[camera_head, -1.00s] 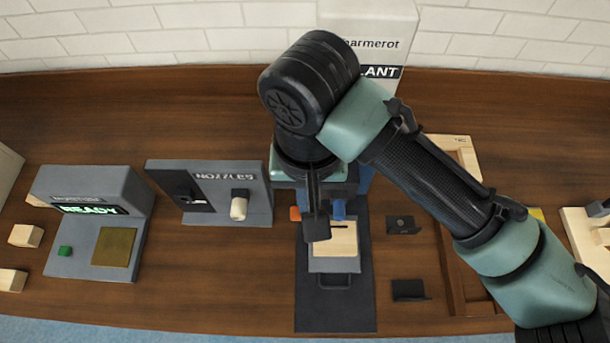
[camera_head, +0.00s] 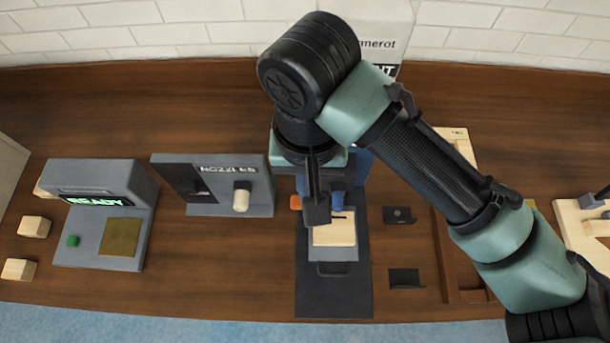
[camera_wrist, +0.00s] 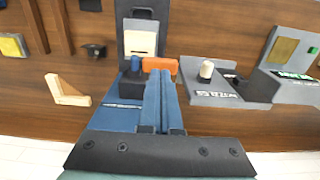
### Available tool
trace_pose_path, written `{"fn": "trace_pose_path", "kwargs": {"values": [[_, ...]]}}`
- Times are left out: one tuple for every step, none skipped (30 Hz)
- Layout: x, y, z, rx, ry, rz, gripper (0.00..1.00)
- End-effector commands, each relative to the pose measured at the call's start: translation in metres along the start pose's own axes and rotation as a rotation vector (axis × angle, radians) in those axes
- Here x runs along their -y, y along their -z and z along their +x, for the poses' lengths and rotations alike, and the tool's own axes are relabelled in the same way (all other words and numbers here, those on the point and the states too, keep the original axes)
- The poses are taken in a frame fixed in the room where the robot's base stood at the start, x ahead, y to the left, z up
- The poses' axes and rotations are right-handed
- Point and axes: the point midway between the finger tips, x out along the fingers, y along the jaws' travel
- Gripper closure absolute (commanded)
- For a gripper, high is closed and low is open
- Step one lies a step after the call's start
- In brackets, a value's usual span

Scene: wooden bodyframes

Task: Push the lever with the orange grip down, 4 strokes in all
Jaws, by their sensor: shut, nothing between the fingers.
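The lever's orange grip (camera_head: 296,202) shows as a small orange piece at the left of the press-like station in the head view. In the wrist view the orange grip (camera_wrist: 159,65) lies crosswise right at the tips of my gripper (camera_wrist: 160,74). The fingers are shut together with nothing between them. They look very close to the grip, but I cannot tell whether they touch it. The rest of the lever is hidden behind my fingers and wrist. In the head view my own wrist hides the fingertips.
A pale wooden block (camera_head: 334,230) sits on the station's dark base (camera_head: 333,298). A blue cylinder (camera_wrist: 134,63) stands beside the grip. The grey NOZZLES panel (camera_head: 215,200) and the READY unit (camera_head: 90,240) stand left. Black brackets (camera_head: 405,278) and a wooden frame stand right.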

Motion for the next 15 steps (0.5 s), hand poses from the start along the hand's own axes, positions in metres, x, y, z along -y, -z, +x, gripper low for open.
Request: {"fn": "trace_pose_path", "kwargs": {"values": [[0.0,0.0,0.0,0.0,0.0,0.0,1.0],[0.0,0.0,0.0,0.0,0.0,0.0,1.0],[0.0,0.0,0.0,0.0,0.0,0.0,1.0],[0.0,0.0,0.0,0.0,0.0,0.0,1.0],[0.0,0.0,0.0,0.0,0.0,0.0,1.0],[0.0,0.0,0.0,0.0,0.0,0.0,1.0],[0.0,0.0,0.0,0.0,0.0,0.0,1.0],[0.0,0.0,0.001,0.0,0.0,0.0,1.0],[0.0,0.0,0.001,0.0,0.0,0.0,1.0],[0.0,0.0,0.002,0.0,0.0,0.0,1.0],[0.0,0.0,0.003,0.0,0.0,0.0,1.0],[0.0,0.0,0.005,0.0,0.0,0.0,1.0],[0.0,0.0,0.006,0.001,0.001,0.0,1.0],[0.0,0.0,0.008,0.001,0.001,0.0,1.0],[0.0,0.0,0.01,0.001,0.001,0.0,1.0]]}}
